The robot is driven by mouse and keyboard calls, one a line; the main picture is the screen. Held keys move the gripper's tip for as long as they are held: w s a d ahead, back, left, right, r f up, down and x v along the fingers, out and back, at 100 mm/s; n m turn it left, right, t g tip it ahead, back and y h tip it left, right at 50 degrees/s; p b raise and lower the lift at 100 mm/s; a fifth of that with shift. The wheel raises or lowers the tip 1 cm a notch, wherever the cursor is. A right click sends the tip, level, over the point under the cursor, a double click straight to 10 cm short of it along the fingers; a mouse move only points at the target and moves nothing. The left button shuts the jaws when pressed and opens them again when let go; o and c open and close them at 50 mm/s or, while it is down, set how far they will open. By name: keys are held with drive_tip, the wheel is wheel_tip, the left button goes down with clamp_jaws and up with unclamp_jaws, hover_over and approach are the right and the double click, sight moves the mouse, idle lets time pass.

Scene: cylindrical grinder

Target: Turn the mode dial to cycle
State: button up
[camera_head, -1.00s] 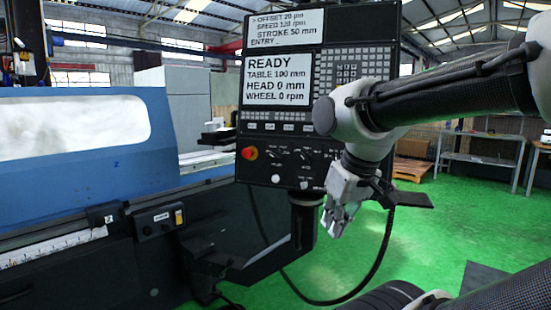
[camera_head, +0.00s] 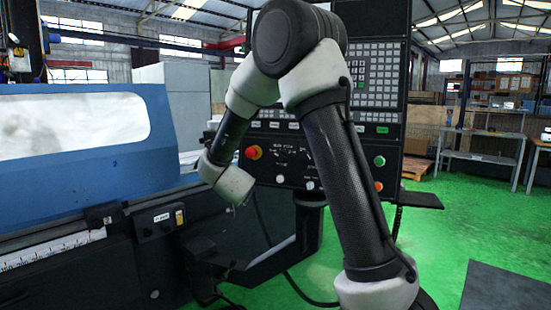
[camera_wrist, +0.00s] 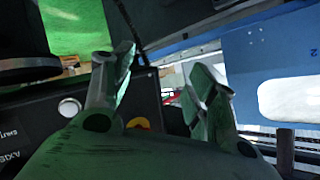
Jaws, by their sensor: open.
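The control panel (camera_head: 372,140) of the grinder stands upright in the head view, partly covered by my arm. Its lower face carries small dials (camera_head: 284,153) with labels too small to read, so I cannot tell which is the mode dial. My gripper is hidden in the head view. In the wrist view my gripper (camera_wrist: 163,82) is open and empty, its two fingers apart. The panel's dark lower face (camera_wrist: 35,125) is at the left there, tilted, with a white round button (camera_wrist: 69,107). No mode dial can be made out there.
A red emergency stop (camera_head: 253,152) sits at the panel's left, close to my wrist; its yellow ring (camera_wrist: 138,123) shows behind my gripper. A green button (camera_head: 379,161) is on the right. The blue grinder housing (camera_head: 75,145) fills the left.

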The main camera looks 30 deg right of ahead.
sight(279, 157)
drive_tip(key=s+d+r+m+g+h, duration=0.2)
drive_tip(key=s+d+r+m+h, duration=0.2)
drive_tip(key=d+r+m+h, duration=0.5)
drive_tip(key=shift+n+h, duration=0.9)
drive_tip(key=x, duration=0.5)
drive_tip(key=s+r+x, duration=0.1)
drive_tip(key=x, duration=0.1)
drive_tip(key=shift+w+d, duration=0.1)
drive_tip(key=shift+d, duration=0.45)
drive_tip(key=shift+w+d, duration=0.4)
drive_tip(key=shift+d, duration=0.15)
drive_tip(key=c, duration=1)
